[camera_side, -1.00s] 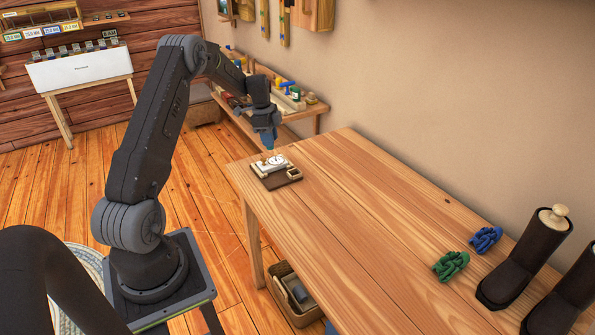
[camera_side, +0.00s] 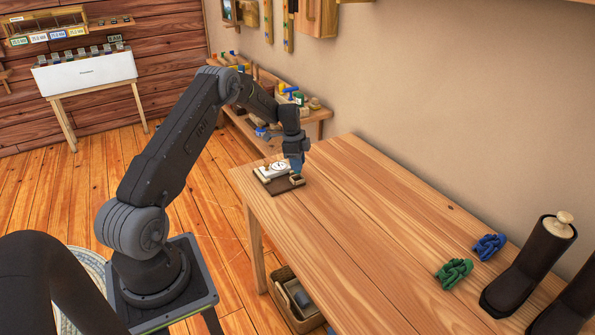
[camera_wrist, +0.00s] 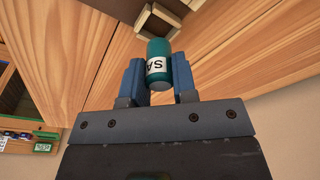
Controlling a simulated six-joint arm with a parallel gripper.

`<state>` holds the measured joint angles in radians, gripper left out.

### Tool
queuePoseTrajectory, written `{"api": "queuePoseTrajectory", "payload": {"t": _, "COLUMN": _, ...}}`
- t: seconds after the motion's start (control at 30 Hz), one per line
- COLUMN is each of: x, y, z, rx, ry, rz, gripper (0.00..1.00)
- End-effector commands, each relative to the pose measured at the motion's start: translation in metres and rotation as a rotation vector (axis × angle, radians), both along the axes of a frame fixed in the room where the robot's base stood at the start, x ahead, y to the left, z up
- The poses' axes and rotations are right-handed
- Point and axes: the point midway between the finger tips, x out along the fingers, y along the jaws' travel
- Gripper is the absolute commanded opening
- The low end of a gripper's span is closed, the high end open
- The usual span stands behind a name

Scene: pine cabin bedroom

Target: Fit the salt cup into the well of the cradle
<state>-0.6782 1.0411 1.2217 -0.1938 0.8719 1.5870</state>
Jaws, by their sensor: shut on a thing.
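The salt cup (camera_wrist: 158,50) is a teal cylinder with a white label reading "SA" in the wrist view. My gripper (camera_wrist: 158,80) is shut on it, one blue finger on each side. The cradle (camera_wrist: 142,22) shows just beyond the cup as a cream square frame with a dark well. The cup's far end overlaps the frame's near edge in the picture; I cannot tell whether they touch. In the side view my gripper (camera_side: 297,172) is right over the small cream cradle (camera_side: 299,181) at the table's far end. The cup is hard to make out there.
A dark brown board (camera_side: 284,187) carries the cradle and a cream block with a white dial (camera_side: 279,167) close to its left. Green (camera_side: 454,273) and blue (camera_side: 489,246) knotted pieces and dark boots (camera_side: 530,265) stand far down the table. The middle of the tabletop is clear.

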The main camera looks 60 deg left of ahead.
Motion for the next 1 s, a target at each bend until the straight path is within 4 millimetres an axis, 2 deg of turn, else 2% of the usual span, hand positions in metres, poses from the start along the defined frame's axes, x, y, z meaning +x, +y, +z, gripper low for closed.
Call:
{"api": "queuePoseTrajectory", "payload": {"t": 0.23, "x": -0.001, "y": 0.000, "z": -0.034, "rx": 0.000, "ry": 0.001, "rz": 0.000, "gripper": 0.03}}
{"api": "queuePoseTrajectory", "payload": {"t": 0.6, "x": 0.000, "y": 0.000, "z": -0.038, "rx": 0.001, "ry": 0.000, "rz": 0.000, "gripper": 0.03}}
{"api": "queuePoseTrajectory", "payload": {"t": 0.63, "x": -0.001, "y": 0.000, "z": -0.038, "rx": 0.001, "ry": 0.000, "rz": 0.000, "gripper": 0.27}}
{"api": "queuePoseTrajectory", "payload": {"t": 0.9, "x": -0.001, "y": 0.000, "z": -0.038, "rx": 0.001, "ry": 0.000, "rz": 0.000, "gripper": 0.52}}
{"api": "queuePoseTrajectory", "payload": {"t": 1.0, "x": -0.001, "y": 0.000, "z": -0.038, "rx": 0.001, "ry": 0.000, "rz": 0.000, "gripper": 0.52}}
